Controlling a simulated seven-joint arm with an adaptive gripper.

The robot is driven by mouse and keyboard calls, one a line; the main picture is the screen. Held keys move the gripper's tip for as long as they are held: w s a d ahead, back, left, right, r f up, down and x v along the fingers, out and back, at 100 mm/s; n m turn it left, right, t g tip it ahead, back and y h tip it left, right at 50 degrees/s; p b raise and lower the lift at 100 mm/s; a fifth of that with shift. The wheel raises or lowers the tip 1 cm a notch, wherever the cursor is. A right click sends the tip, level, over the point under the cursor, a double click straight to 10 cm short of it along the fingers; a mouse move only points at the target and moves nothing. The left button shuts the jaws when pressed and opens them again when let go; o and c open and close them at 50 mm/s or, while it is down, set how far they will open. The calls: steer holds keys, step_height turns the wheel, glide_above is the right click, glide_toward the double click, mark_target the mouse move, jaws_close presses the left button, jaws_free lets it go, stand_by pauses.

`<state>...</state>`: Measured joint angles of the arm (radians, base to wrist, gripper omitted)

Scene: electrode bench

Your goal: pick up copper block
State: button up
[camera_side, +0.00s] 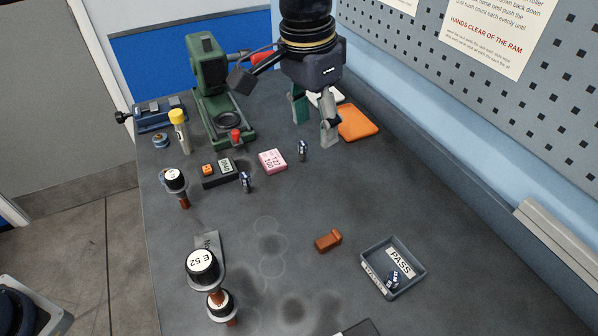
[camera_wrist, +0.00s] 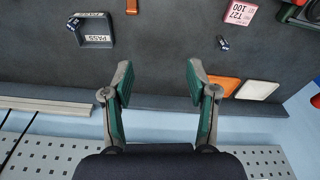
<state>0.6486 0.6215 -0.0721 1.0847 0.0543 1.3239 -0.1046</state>
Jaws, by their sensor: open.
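The copper block (camera_side: 328,240) is a small orange-brown bar lying on the dark bench, left of the PASS tray in the side view. In the wrist view the copper block (camera_wrist: 132,6) shows at the top edge, partly cut off. My gripper (camera_side: 314,124) is open and empty above the far part of the bench, near the orange pad and well away from the block. In the wrist view my gripper (camera_wrist: 157,84) has its two green-padded fingers spread, with only bare bench between them.
The grey PASS tray (camera_side: 418,278) holds a small dark cylinder, right of the block. A green press (camera_side: 212,90), pink block (camera_side: 272,161), orange pad (camera_side: 358,122) and another small cylinder (camera_side: 302,150) stand farther back. Bench around the block is clear.

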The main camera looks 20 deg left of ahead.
steer(key=m+g, duration=0.1)
glide_above(331, 238)
step_height(331, 238, down, 8)
steer(key=shift+y, duration=0.3)
steer(key=f, duration=0.9)
steer(key=shift+s+a+f, duration=0.2)
steer(key=shift+s+f, duration=0.05)
steer(key=shift+f, duration=0.05)
steer(key=shift+w+d+f, duration=0.1)
steer(key=shift+f, duration=1.45)
steer(key=shift+w+d+f, duration=0.1)
steer(key=shift+f, duration=1.45)
steer(key=shift+c, duration=0.3)
jaws_close()
